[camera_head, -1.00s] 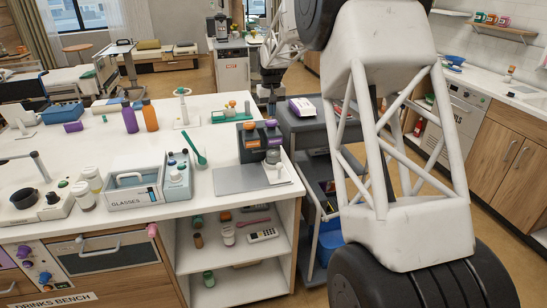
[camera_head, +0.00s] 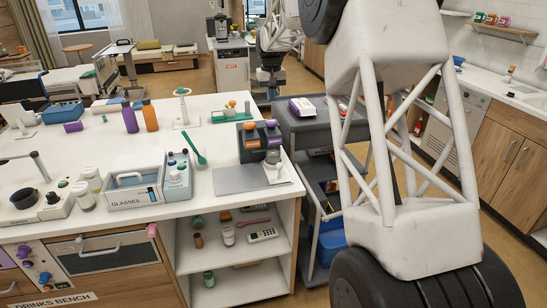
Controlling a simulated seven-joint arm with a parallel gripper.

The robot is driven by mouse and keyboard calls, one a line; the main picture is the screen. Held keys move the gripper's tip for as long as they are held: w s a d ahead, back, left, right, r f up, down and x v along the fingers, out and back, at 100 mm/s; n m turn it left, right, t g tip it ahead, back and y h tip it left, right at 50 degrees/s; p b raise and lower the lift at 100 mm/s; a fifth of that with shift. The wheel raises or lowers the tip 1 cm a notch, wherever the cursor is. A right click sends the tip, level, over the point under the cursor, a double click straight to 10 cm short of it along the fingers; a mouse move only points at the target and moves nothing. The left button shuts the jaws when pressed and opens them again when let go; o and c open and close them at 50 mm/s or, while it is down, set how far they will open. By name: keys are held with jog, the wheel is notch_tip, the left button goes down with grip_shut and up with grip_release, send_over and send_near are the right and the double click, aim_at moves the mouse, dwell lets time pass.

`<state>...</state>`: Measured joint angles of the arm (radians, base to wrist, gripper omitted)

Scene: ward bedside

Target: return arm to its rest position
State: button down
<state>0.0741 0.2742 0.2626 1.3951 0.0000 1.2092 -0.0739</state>
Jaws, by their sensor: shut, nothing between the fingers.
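My gripper (camera_head: 272,92) is small and far off at the upper middle, pointing down beside the far end of the white counter (camera_head: 100,143). It appears shut and empty, though its fingertips are too small to see well. My white arm link with its open struts fills the right side of the view and hides part of the floor and the grey cart.
A grey cart (camera_head: 308,124) with a white and purple box (camera_head: 302,106) stands right of the counter. A coffee machine (camera_head: 252,142), a glasses box (camera_head: 136,187) and bottles (camera_head: 149,116) are on the counter. Wooden cabinets (camera_head: 503,160) line the right side.

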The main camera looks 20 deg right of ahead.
dwell(0.4)
jog(key=s+a+r, duration=0.1)
jog(key=s+r, duration=0.1)
jog(key=s, duration=0.8)
jog(key=s+a+r+t, duration=0.1)
jog(key=s+a+r, duration=0.15)
jog(key=s, duration=0.75)
jog(key=s+a+r, duration=0.1)
jog(key=s+r, duration=0.2)
jog(key=s, duration=0.8)
jog(key=s+f, duration=0.3)
jog(key=s, duration=0.7)
jog(key=s+a+f+t, duration=0.1)
jog(key=s+f, duration=0.2)
jog(key=s, duration=0.7)
jog(key=s+f, duration=0.4)
jog(key=s, duration=0.6)
jog(key=shift+a+t, duration=0.3)
jog(key=shift+a, duration=0.1)
